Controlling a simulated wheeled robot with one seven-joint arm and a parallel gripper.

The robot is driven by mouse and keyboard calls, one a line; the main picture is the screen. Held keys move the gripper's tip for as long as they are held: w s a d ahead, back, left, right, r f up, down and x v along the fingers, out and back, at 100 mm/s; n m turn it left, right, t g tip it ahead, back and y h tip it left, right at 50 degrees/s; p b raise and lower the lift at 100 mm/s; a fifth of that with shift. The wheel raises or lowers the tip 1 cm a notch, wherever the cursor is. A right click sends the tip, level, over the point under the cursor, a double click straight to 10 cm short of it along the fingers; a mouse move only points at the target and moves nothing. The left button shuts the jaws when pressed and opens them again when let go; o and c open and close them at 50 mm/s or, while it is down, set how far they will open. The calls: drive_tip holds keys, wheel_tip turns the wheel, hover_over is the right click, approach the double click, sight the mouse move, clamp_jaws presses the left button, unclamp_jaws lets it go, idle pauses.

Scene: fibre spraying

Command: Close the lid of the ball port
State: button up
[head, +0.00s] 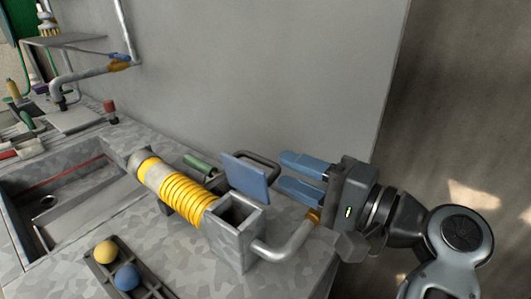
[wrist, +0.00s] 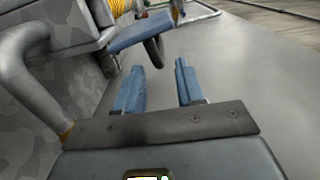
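The ball port is a grey square box (head: 236,236) with an open top, at the end of a yellow coil. Its blue lid (head: 246,176) stands raised at the back of the opening; the lid also shows in the wrist view (wrist: 140,33). My gripper (head: 285,174) is to the right of the lid, with its two blue fingers spread apart and pointing left towards it. The fingertips look apart from the lid.
A bent grey pipe (head: 293,240) leaves the box below my gripper. A dark handle loop (head: 265,165) is behind the lid. A tray (head: 105,270) with a yellow and a blue ball lies in front. A sink (head: 75,205) is at left, and a grey wall rises behind.

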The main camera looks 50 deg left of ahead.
sight(275, 165)
drive_tip(key=x, duration=0.6)
drive_tip(key=shift+a, duration=0.2)
drive_tip(key=shift+c, duration=0.4)
clamp_jaws()
